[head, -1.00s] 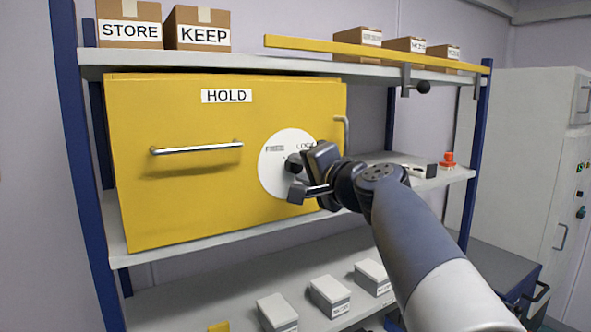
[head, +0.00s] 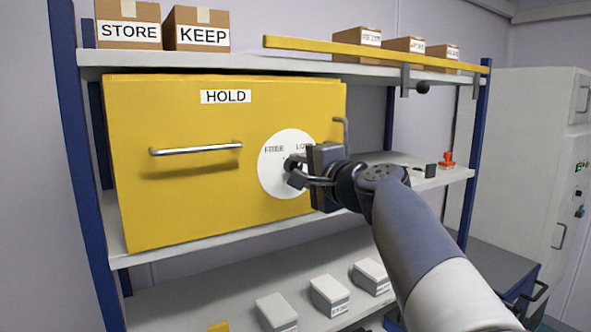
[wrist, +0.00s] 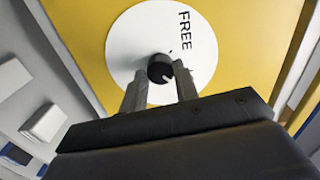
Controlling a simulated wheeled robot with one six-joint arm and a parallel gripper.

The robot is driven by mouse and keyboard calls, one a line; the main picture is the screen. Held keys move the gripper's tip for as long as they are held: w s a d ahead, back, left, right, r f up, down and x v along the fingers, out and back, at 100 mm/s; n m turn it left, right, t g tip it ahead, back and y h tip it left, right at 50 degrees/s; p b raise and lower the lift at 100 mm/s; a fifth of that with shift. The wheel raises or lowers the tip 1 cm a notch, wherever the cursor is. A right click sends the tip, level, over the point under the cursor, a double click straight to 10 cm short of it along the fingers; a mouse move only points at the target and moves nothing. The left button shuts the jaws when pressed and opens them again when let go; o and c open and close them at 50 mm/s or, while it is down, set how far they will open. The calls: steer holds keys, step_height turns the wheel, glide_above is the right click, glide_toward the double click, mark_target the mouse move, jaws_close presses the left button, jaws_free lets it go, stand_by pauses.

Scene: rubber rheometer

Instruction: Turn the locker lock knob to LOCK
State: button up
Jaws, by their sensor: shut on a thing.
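The yellow locker (head: 200,200) labelled HOLD sits on the middle shelf. Its white dial plate (head: 270,180) shows FREE at left and a partly covered label starting "LO" at right. The dark knob (wrist: 160,68) is at the middle of the plate in the wrist view, with a pale pointer mark. My gripper (head: 293,173) is at the knob, its fingers shut on it; the wrist view shows a finger on each side (wrist: 160,82). In the head view the gripper hides most of the knob and the plate's right part. Which label the mark points at I cannot tell.
A horizontal handle (head: 197,148) sticks out left of the plate, and a bent grey handle (head: 342,132) stands at the locker's right edge. A yellow bar (head: 375,54) runs along the top shelf. A red item (head: 446,160) stands on the middle shelf at right.

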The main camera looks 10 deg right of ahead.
steer(key=o, duration=1)
steer(key=shift+s, duration=0.1)
steer(key=b+v, duration=0.3)
steer(key=v, duration=0.7)
steer(key=shift+s+d, duration=0.15)
steer(key=shift+s, duration=0.15)
steer(key=p+x, duration=0.3)
steer(key=x, duration=0.8)
steer(key=shift+s, duration=0.1)
steer(key=shift+s, duration=0.1)
